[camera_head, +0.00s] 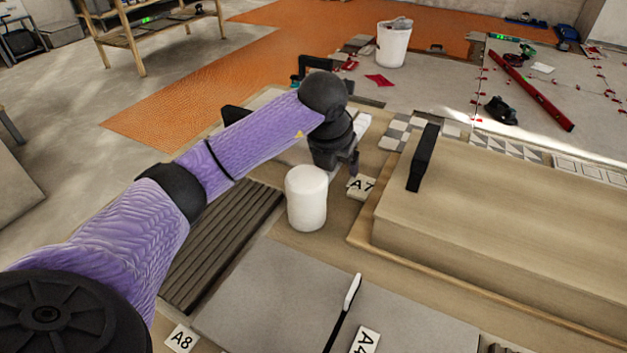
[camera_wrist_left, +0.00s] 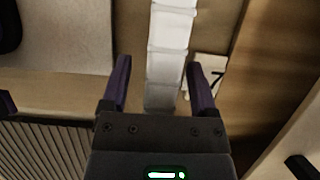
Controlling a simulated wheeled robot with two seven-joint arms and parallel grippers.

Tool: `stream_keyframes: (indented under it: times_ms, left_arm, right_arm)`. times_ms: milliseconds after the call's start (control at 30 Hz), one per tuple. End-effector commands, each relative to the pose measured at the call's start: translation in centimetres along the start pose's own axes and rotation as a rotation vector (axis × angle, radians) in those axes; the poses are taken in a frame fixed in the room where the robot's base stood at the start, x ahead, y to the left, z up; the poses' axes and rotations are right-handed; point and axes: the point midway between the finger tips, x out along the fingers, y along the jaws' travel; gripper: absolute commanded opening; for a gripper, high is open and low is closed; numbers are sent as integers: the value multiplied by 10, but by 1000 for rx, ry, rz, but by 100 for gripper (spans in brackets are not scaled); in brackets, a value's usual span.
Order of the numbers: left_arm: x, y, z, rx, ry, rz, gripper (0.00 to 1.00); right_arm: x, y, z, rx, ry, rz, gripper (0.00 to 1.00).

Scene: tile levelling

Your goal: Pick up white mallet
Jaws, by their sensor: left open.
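The white mallet's upright cylindrical head (camera_head: 306,197) stands on the wooden bench by the A7 label. A pale segmented strip, apparently its handle (camera_wrist_left: 173,40), runs away from me in the left wrist view. The join between head and strip is hidden by my gripper. My left gripper (camera_head: 340,172) is just beyond the head, pointing down. In the left wrist view its fingers (camera_wrist_left: 160,82) are open on either side of the strip, with a gap on both sides. I cannot tell how far above it they are. My right gripper is not in view.
The A7 label (camera_head: 361,186) lies right of the gripper. A raised wooden block (camera_head: 500,230) with a black handle is further right. A ribbed dark panel (camera_head: 215,245) is left, and grey tiles (camera_head: 265,300) are in front. A white bucket (camera_head: 393,45) stands on the floor behind.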

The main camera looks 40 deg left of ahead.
Motion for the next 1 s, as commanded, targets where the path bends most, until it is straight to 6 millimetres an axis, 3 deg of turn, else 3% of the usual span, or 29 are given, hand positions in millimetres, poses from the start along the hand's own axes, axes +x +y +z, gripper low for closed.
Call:
stream_keyframes:
  times_ms: [67, 433, 833, 1000]
  left_arm:
    - [-1, 0, 0, 0, 0, 0, 76]
    - [-1, 0, 0, -1, 0, 0, 0]
    - [-4, 0, 1, -1, -2, -1, 0]
    - [-43, 0, 18, -2, -9, -3, 0]
  right_arm:
    - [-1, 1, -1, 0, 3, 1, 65]
    - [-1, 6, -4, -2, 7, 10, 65]
    - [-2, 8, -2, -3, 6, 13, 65]
    - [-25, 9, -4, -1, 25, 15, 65]
